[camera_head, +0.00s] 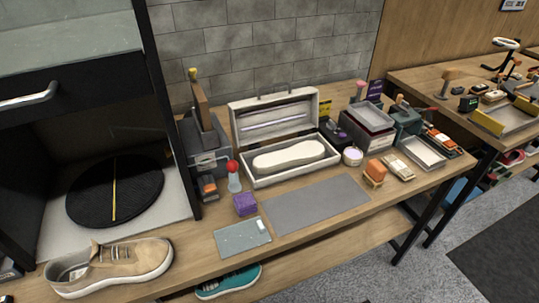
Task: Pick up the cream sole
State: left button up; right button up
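The cream sole (290,157) lies flat inside an open white case (262,181) on the wooden table. The case's lid (275,129) stands raised at the back. The sole's top face shows fully and nothing covers it. Neither my left nor my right gripper is in view.
A grey mat (315,203) lies in front of the case. A purple block (245,204), a red-topped bottle (234,178) and a white jar (352,156) stand close around it. A tan sneaker (112,268) is at the front left. Several boxes and brushes crowd the right.

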aim_at(308, 152)
jog(key=i+l+u, duration=0.15)
jog(key=l+u, duration=0.2)
jog(key=l, duration=0.35)
jog(key=l+u, duration=0.35)
jog(key=l, duration=0.35)
